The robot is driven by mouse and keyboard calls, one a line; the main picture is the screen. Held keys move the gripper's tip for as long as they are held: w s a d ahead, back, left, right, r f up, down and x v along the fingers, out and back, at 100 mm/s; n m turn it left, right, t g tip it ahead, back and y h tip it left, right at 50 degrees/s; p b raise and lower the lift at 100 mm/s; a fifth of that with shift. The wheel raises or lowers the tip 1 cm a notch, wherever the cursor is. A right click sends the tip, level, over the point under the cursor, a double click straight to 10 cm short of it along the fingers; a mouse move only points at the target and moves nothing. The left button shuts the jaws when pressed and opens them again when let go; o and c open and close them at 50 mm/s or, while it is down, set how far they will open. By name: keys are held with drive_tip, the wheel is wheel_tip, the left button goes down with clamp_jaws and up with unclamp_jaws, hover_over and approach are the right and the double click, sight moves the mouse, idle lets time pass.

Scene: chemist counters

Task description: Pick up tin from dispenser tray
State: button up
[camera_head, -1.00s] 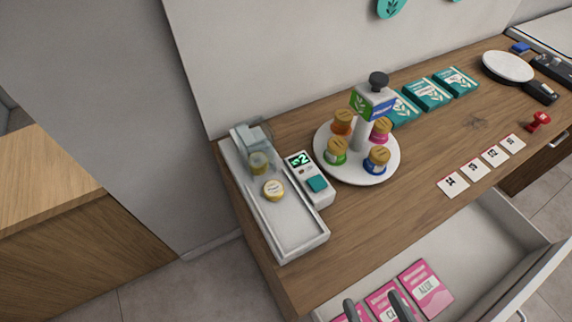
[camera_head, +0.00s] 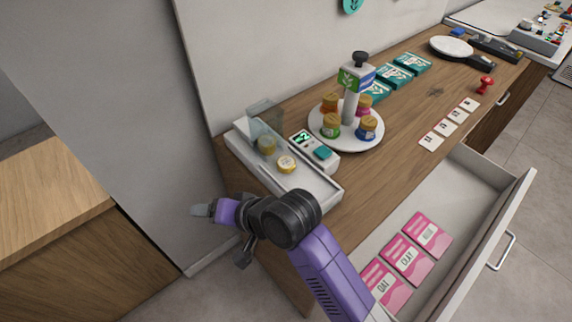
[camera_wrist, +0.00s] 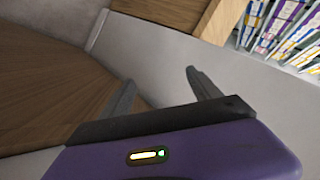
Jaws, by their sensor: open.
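A small round tin (camera_head: 286,164) with a pale lid and yellow side lies flat on the white dispenser tray (camera_head: 326,195), near its middle. Another tin (camera_head: 266,146) shows inside the clear dispenser chute (camera_head: 262,118) at the tray's back end. My gripper (camera_head: 222,237) is open and empty, in front of and left of the tray, past the counter's left edge. Its fingers point left, away from the tin. In the wrist view my gripper (camera_wrist: 160,78) has its fingers apart with nothing between them; neither tin nor tray shows there.
A small device with a green display (camera_head: 315,151) stands right beside the tray. A round white stand (camera_head: 345,131) with several small jars is further right. An open drawer (camera_head: 472,168) holds pink packets below the counter. A wooden cabinet (camera_head: 55,215) stands at left.

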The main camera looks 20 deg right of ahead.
drive_tip(key=w+d+r+g+h, duration=0.3)
drive_tip(key=w+d, duration=0.3)
drive_tip(key=d, duration=0.2)
drive_tip(key=m+g+h, duration=0.1)
drive_tip(key=g+h, duration=0.1)
drive_tip(key=h, duration=0.3)
approach(286, 162)
drive_tip(key=shift+w+d+f+b, duration=0.15)
drive_tip(key=shift+d+f+b, duration=0.2)
drive_tip(key=shift+f, duration=0.5)
drive_tip(key=p+x, duration=0.1)
drive_tip(key=x, duration=0.5)
drive_tip(key=shift+w+a+f, duration=0.1)
drive_tip(key=shift+w+f, duration=0.05)
drive_tip(key=shift+f, duration=0.2)
drive_tip(key=shift+c, duration=0.2)
drive_tip(key=c, duration=1.4)
